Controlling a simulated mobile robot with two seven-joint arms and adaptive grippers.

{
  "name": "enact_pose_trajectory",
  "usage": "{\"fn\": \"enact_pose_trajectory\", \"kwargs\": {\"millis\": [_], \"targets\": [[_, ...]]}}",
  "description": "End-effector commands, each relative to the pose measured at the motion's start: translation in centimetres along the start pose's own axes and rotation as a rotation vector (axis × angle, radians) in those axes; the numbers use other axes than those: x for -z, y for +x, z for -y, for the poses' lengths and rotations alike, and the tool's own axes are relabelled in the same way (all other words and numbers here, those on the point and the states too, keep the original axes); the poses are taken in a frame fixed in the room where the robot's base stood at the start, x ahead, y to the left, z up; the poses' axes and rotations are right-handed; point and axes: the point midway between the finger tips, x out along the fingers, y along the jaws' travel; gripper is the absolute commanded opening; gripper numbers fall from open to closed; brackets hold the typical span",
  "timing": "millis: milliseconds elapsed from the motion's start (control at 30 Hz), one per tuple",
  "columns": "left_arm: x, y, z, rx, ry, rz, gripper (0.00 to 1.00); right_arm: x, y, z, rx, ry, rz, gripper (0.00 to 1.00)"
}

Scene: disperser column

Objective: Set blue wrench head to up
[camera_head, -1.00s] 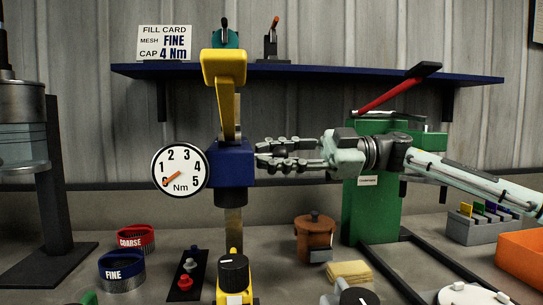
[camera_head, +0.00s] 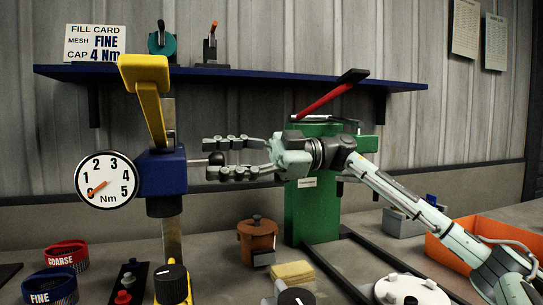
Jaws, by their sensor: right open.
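The blue wrench head (camera_head: 161,172) is a blue block on an upright post, left of centre. A yellow handle (camera_head: 150,100) rises from it, leaning up and left. A rod with a dark round knob (camera_head: 216,158) sticks out of the block's right side. A round white Nm dial (camera_head: 105,179) sits at its left, its orange pointer toward the lower left. My right gripper (camera_head: 209,159) comes in from the right with its fingers apart, one above and one below the knob. I cannot tell whether they touch it. My left gripper is not in view.
A blue shelf (camera_head: 270,78) with a FILL CARD (camera_head: 95,42) runs above. A green stand with a red lever (camera_head: 312,210) is behind my right arm. COARSE (camera_head: 66,254) and FINE (camera_head: 50,285) rings, a brown pot (camera_head: 258,238) and an orange bin (camera_head: 490,245) are on the bench.

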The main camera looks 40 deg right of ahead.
Motion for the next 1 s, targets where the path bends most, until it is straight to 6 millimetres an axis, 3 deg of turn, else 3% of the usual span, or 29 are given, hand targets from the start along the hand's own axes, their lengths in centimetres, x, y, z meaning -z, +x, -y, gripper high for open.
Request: {"fn": "enact_pose_trajectory", "kwargs": {"millis": [600,1000], "targets": [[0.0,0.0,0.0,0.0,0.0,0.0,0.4,-0.1,-9.1,-0.1,-0.007,0.006,0.004,0.49],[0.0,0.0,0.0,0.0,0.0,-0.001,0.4,-0.1,-9.9,-0.1,-0.006,0.004,0.004,0.49]]}}
